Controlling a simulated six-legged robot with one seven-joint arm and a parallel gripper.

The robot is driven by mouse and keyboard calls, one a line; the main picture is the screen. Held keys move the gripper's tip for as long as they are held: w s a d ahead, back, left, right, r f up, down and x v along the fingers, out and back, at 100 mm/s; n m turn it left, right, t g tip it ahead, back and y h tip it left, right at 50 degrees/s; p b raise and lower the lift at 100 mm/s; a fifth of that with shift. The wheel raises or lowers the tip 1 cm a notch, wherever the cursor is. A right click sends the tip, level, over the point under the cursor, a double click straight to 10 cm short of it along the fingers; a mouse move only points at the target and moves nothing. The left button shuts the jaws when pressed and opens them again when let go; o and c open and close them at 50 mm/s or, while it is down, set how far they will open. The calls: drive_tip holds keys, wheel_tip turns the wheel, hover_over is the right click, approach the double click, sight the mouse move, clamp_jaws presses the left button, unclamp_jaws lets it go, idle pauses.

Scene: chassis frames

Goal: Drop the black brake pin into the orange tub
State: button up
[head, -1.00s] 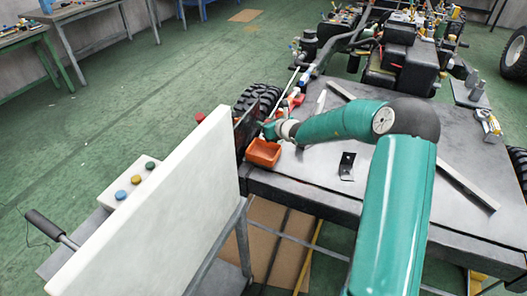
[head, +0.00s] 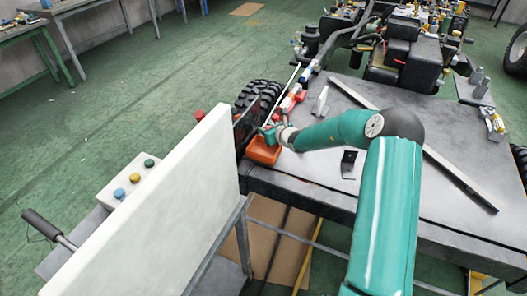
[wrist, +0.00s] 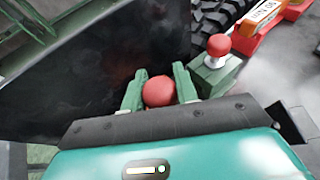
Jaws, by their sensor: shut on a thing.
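The orange tub (head: 262,152) sits at the front left corner of the grey table, in the head view. My gripper (head: 268,135) is at the far rim of the tub, partly over it; its jaws are too small to make out there. In the wrist view my gripper (wrist: 158,97) has its two green fingers on either side of a round red thing (wrist: 158,91), shut on it. I see no black pin; whether the red ball is its head I cannot tell. The tub is not clearly seen in the wrist view.
A black bracket (head: 348,163) and a long metal bar (head: 455,172) lie on the table. A tyre (head: 258,97) and a dark plate (head: 246,122) stand beyond the tub. A white panel (head: 160,205) rises to its left. A second red knob (wrist: 219,45) is near the fingers.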

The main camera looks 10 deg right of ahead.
drive_tip(key=shift+w+f, duration=0.25)
drive_tip(key=shift+f, duration=0.05)
drive_tip(key=o, duration=0.6)
drive_tip(key=shift+s+r, duration=0.2)
drive_tip(key=o, duration=0.5)
drive_tip(key=shift+w+f, duration=0.2)
drive_tip(key=v, duration=1.4)
drive_tip(key=shift+a+r, duration=0.1)
drive_tip(key=shift+r, duration=0.1)
